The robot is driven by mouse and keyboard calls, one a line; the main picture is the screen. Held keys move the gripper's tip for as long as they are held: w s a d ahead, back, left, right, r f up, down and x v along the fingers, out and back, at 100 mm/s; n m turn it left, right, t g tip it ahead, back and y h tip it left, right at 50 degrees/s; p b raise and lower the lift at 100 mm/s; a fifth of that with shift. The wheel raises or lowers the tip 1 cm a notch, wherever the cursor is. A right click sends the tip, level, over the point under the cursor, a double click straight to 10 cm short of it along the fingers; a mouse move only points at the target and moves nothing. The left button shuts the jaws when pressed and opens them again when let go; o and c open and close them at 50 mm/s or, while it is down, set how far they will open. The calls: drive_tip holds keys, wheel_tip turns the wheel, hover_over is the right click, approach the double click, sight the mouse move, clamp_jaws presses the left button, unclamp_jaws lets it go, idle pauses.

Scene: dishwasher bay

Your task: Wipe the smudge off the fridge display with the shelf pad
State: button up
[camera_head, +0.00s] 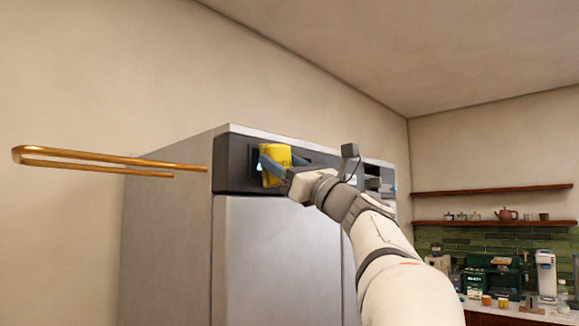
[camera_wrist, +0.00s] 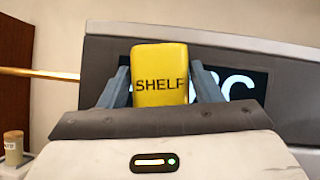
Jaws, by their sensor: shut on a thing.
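My gripper (camera_head: 273,165) is shut on a yellow pad (camera_head: 276,163) in front of the fridge's dark upper panel. In the wrist view the pad (camera_wrist: 160,80) reads "SHELF" and stands upright between the two blue-grey fingers of my gripper (camera_wrist: 161,85). The fridge display (camera_wrist: 240,85) is a black screen with white characters, partly hidden behind the pad and fingers. In the head view only a bit of the lit display (camera_head: 257,165) shows left of the pad. I see no smudge; it may be hidden. I cannot tell whether the pad touches the display.
The grey fridge (camera_head: 262,255) stands against the wall. A brass rail (camera_head: 100,161) juts out left of its top panel. Shelves (camera_head: 495,222) with a teapot (camera_head: 507,214) and a counter with several appliances are at the far right.

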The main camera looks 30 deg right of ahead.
drive_tip(key=shift+s+d+f, duration=0.15)
drive_tip(key=shift+s+d, duration=0.1)
drive_tip(key=shift+s, duration=0.2)
drive_tip(key=shift+s+d+b, duration=0.2)
drive_tip(key=shift+s+d, duration=0.05)
drive_tip(key=shift+s, duration=0.5)
drive_tip(key=shift+s+d+b, duration=0.2)
drive_tip(key=shift+s+d, duration=0.05)
drive_tip(key=shift+s, duration=0.5)
drive_tip(key=shift+s+d+b, duration=0.2)
drive_tip(key=shift+s+d, duration=0.05)
drive_tip(key=shift+s, duration=0.5)
drive_tip(key=s, duration=0.1)
drive_tip(key=s+d, duration=0.1)
drive_tip(key=shift+s, duration=0.4)
